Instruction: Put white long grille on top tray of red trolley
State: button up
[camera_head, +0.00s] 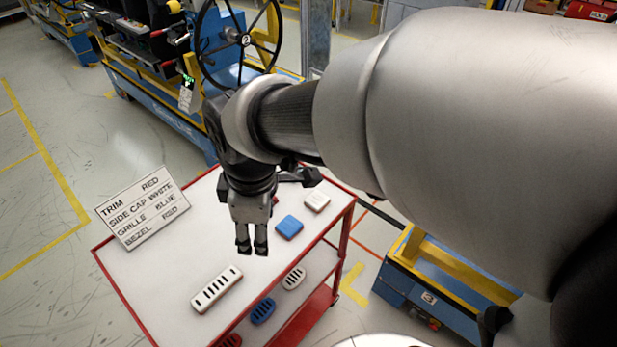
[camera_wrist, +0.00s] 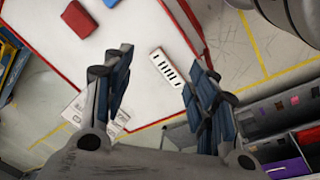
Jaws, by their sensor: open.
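The white long grille (camera_head: 216,289), a bar with several dark slots, lies on the white top tray (camera_head: 160,262) of the red trolley (camera_head: 120,298), near its right edge. In the wrist view the grille (camera_wrist: 166,68) shows between the fingers, some way beyond them. My gripper (camera_head: 252,248) points down over the tray, farther back than the grille. In the wrist view my gripper (camera_wrist: 158,72) is open, with nothing between its fingers.
A blue block (camera_head: 289,227) and a small white block (camera_head: 317,201) lie farther back on the tray. A sign (camera_head: 143,207) stands at its left edge. A blue slotted piece (camera_head: 263,310) and a white one (camera_head: 293,278) lie on the lower shelf.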

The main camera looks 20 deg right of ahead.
jog(key=s+d+r+m+t, duration=0.2)
jog(key=s+d+r+m, duration=0.2)
jog(key=s+d+m, duration=0.7)
jog(key=m, duration=0.3)
jog(key=shift+s+d+t+h, duration=0.15)
jog(key=shift+s+t+h, duration=0.15)
jog(key=shift+t, duration=0.1)
jog(key=shift+w, duration=0.1)
jog(key=shift+c, duration=0.4)
